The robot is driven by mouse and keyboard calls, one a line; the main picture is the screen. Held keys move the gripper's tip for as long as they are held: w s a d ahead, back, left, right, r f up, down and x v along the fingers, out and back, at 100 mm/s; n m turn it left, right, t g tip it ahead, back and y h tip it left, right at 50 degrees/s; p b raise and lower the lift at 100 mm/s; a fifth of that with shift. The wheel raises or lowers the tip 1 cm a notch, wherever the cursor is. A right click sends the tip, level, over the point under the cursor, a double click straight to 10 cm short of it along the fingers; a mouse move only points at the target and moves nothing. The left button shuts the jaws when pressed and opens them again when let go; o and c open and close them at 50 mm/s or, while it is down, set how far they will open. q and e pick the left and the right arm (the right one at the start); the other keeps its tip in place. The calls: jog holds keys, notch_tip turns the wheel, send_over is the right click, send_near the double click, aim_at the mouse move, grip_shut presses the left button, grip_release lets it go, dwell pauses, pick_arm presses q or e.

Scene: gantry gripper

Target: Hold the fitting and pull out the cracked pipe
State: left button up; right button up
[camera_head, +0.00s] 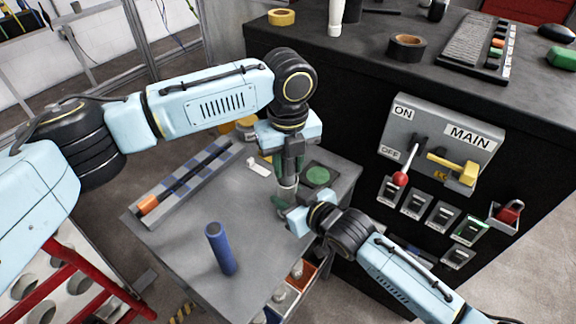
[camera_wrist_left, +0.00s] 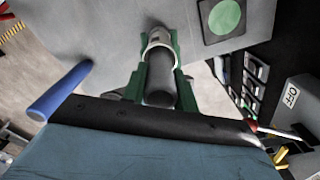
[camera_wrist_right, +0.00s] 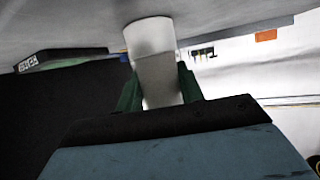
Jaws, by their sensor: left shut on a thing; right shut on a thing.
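A dark grey pipe (camera_head: 291,166) stands upright over the grey table, its lower end at a pale fitting (camera_head: 287,184). The left wrist view shows the pipe (camera_wrist_left: 160,82) between green fingers, with the fitting's pale ring (camera_wrist_left: 158,38) around its far end. My left gripper (camera_head: 290,158) is shut on the pipe from above. My right gripper (camera_head: 284,197) is shut on the fitting from the side, low over the table. The fitting also shows in the right wrist view (camera_wrist_right: 151,45). Any crack, and the fitting's base, cannot be made out. A blue pipe (camera_head: 221,248) stands apart near the table's front.
The grey table (camera_head: 185,245) carries a long rack (camera_head: 190,182) with an orange block (camera_head: 148,204) and a green disc (camera_head: 318,176) on a dark square. A black cabinet with switches (camera_head: 440,145) borders the right. A bin (camera_head: 303,272) sits below the table edge.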

pick_arm(q)
jog(key=shift+r, duration=0.7)
pick_arm(e)
jog(key=shift+f, duration=0.1)
pick_arm(q)
jog(key=shift+r, duration=0.1)
jog(key=shift+r, duration=1.35)
jog(key=shift+r, duration=1.5)
jog(key=shift+r, duration=1.5)
jog(key=shift+r, duration=0.1)
